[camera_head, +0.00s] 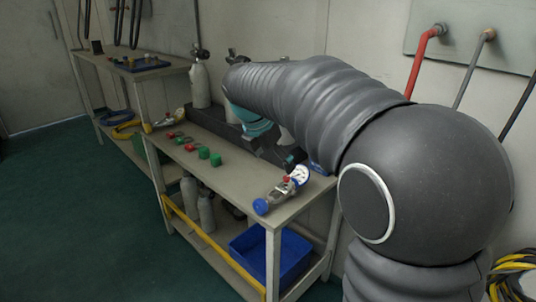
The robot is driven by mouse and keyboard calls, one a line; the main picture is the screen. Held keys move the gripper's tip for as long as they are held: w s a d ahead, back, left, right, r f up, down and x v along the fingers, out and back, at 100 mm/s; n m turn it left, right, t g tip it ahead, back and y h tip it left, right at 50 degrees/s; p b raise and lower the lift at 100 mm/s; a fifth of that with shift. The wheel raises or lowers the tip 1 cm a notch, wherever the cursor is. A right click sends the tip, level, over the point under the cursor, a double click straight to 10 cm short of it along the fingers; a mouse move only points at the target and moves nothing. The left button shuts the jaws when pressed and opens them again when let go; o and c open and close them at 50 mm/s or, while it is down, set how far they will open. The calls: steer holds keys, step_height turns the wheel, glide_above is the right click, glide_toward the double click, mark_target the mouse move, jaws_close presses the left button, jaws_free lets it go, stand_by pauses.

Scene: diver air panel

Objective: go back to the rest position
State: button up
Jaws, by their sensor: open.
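My grey-sleeved arm crosses the right half of the head view and reaches over the workbench (228,176). Its teal wrist part shows beneath the sleeve. The gauge is on a metal fitting with a blue knob (261,206), lying at the bench's front right corner. I cannot see the fingers clearly enough to tell whether they touch anything.
Green pieces (204,153) and red ones lie along the bench. Grey cylinders (200,84) stand behind. A blue bin (270,253) is on the lower shelf. A red pipe (420,63) runs down from a wall panel at right. The green floor at left is clear.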

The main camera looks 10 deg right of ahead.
mark_target(269, 199)
steer(key=f+m, duration=0.1)
steer(key=m, duration=0.1)
steer(key=a+f+m, duration=0.1)
steer(key=m, duration=0.2)
steer(key=s+f+m+y, duration=0.1)
steer(key=m, duration=0.1)
steer(key=shift+a+f, duration=0.15)
steer(key=shift+f, duration=0.15)
steer(key=s+m, duration=0.2)
steer(key=s+f+m, duration=0.1)
steer(key=s+m, duration=0.1)
steer(key=s+f+m+y, duration=0.1)
steer(key=s+m, duration=0.1)
steer(key=m, duration=0.1)
steer(key=s+d+m+t+y, duration=0.1)
steer(key=s+m, duration=0.4)
steer(key=s, duration=0.5)
steer(key=s+d+m+t, duration=0.1)
steer(key=s+d+m, duration=0.3)
steer(key=s, duration=0.6)
steer(key=shift+s+f+m+t+y, duration=0.35)
steer(key=shift+s+m+t+y, duration=0.05)
steer(key=shift+m, duration=0.7)
